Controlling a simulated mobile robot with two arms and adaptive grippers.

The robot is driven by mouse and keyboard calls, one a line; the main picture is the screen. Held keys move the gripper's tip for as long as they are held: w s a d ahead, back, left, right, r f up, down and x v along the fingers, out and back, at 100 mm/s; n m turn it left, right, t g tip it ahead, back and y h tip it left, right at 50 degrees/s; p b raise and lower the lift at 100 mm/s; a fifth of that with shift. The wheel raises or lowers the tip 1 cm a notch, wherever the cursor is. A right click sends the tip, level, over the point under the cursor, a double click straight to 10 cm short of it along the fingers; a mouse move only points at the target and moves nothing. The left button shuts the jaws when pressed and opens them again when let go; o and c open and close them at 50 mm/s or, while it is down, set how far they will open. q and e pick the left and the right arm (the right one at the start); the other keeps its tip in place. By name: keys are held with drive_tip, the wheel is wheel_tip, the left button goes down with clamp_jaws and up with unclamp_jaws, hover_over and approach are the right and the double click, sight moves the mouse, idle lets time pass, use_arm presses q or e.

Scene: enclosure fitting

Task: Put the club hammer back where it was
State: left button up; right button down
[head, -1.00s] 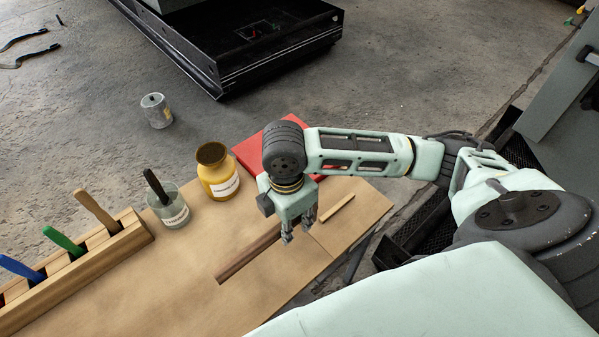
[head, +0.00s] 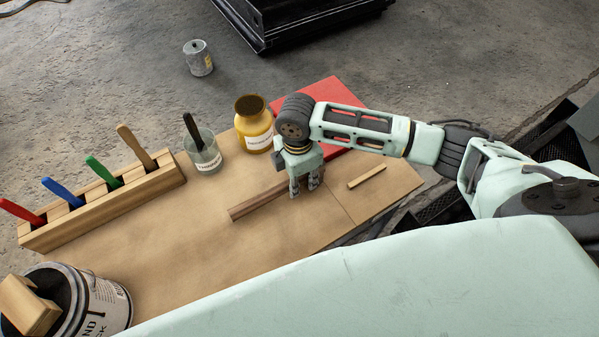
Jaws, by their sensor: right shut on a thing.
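A brown wooden bar (head: 250,206) lies at a slant on or just above the brown work surface (head: 190,250). My right gripper (head: 306,190) points down at the bar's far right part and is shut on it. The gripper hides that part. No hammer head shows, so I cannot tell whether this bar is the club hammer's handle. No other hammer is in view. My left gripper is not in view.
A wooden rack (head: 110,200) with coloured handles stands at the left. A glass (head: 205,160), a yellow jar (head: 256,135) and a red item (head: 338,92) line the back. A pale stick (head: 366,177) lies right of the gripper. A large tin (head: 100,300) is front left.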

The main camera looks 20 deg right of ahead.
drive_tip(key=shift+w, duration=0.1)
drive_tip(key=c, duration=1.4)
unclamp_jaws()
drive_tip(key=shift+c, duration=0.2)
wheel_tip(320, 180, up, 12)
drive_tip(key=shift+b, duration=0.3)
drive_tip(key=shift+a, duration=0.1)
